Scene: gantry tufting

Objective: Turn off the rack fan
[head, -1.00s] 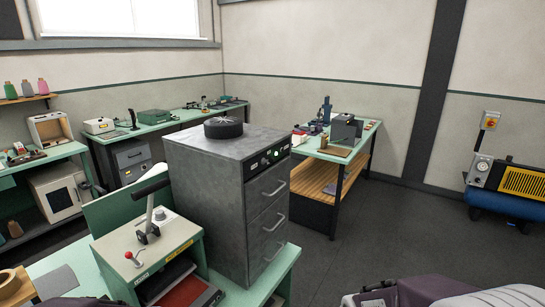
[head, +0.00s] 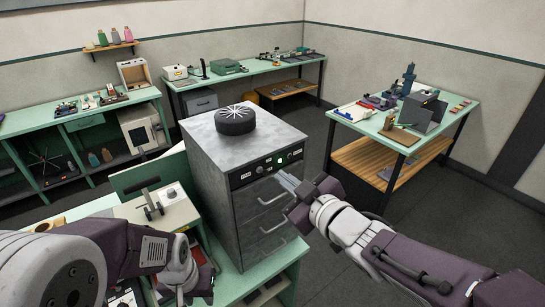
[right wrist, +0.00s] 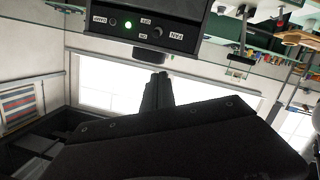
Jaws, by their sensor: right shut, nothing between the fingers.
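The grey rack cabinet (head: 215,165) stands on the green bench, with a black round vent (head: 234,122) on top. Its black control panel (head: 265,167) runs along the upper front edge. In the right wrist view the panel shows upside down, with a lit green light (right wrist: 127,25), a small switch (right wrist: 157,32) between the FAN label and the OFF and ON marks, and a LAMP label. My right gripper (head: 288,182) is shut and empty, in front of the panel and apart from it; its dark fingers (right wrist: 157,92) point towards the panel. My left gripper (head: 190,287) is low at the left, its fingers unclear.
A lever press (head: 150,203) stands on the bench left of the cabinet. Drawer handles (head: 270,198) stick out below the panel, close to my right gripper. A side table (head: 385,125) with tools stands at the right. The floor between is clear.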

